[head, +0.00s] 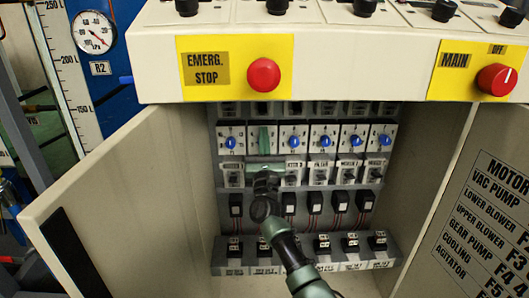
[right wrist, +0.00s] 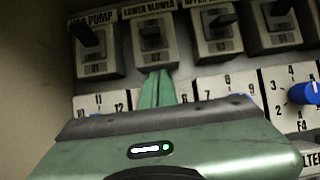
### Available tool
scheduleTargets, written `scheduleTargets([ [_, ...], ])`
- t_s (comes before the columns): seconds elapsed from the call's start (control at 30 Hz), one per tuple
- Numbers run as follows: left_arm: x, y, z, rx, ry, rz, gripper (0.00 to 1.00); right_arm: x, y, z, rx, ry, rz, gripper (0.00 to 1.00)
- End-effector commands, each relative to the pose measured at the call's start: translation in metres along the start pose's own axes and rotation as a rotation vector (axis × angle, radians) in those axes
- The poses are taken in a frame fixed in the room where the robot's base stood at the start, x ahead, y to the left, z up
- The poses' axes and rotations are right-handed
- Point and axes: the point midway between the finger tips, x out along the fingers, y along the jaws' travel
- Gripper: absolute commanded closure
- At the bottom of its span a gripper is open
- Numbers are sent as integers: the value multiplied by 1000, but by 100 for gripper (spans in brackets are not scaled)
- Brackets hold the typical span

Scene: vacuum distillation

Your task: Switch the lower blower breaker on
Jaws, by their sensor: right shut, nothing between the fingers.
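The lower blower breaker (right wrist: 153,57), a grey block with a black lever, is second from the left in the top row in the right wrist view. Its label "LOWER BLOWER" shows above it. In the head view the top breaker row is partly hidden under the panel's edge. My right gripper (head: 263,130) is shut and empty, reaching up inside the open cabinet. In the right wrist view its green fingertips (right wrist: 158,74) are just below this breaker's lower part; I cannot tell whether they touch. My left gripper is not in view.
Neighbouring breakers (right wrist: 97,52) sit close on both sides. Below is a row of blue knobs (head: 293,141), then more switches. The red emergency stop (head: 263,75) is above. The cabinet's open door (head: 125,200) stands at left; a labelled panel (head: 490,220) is at right.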

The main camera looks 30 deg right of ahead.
Motion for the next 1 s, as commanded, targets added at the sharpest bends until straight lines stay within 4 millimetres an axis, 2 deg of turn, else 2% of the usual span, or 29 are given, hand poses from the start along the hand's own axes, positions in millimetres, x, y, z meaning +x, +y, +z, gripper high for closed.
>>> scheduleTargets([
  [0.03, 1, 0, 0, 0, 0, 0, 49, 10, 0, 1, 0, -2, -2, 100],
  [0.1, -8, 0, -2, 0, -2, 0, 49, 12, 1, 17, 5, 0, -1, 100],
  [0.3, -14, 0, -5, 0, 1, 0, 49, 15, 0, 36, 2, 0, -1, 100],
  [0.9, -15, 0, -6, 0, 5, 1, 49, 16, 0, 40, 0, 4, 0, 100],
  [1.0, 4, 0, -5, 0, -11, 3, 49, 16, 0, 41, 1, 12, 0, 100],
])
